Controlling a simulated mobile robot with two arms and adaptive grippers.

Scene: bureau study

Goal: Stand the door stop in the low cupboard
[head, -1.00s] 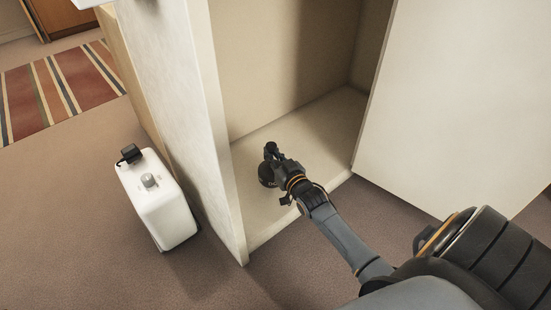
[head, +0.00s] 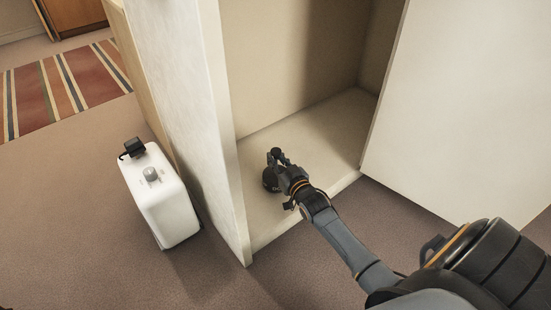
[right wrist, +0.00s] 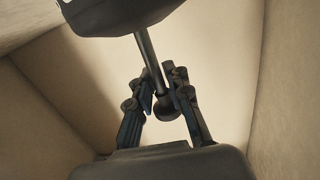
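The door stop (head: 269,181) has a dark rounded base, a thin stem and a knob on top. It is inside the low cupboard (head: 325,128), near the front left of its floor, and looks upright. My right gripper (head: 279,163) reaches in from the front and its fingers close in around the stem near the knob. In the right wrist view the gripper (right wrist: 161,86) has one finger on each side of the stem, with the base of the door stop (right wrist: 118,15) at the top. Whether the base touches the cupboard floor is unclear. My left gripper is out of view.
The cupboard's left side panel (head: 185,95) and pale door (head: 455,110), open on the right, flank my right arm. A white box with a dial (head: 160,200) stands on the carpet left of the cupboard. A striped rug (head: 70,85) lies further back.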

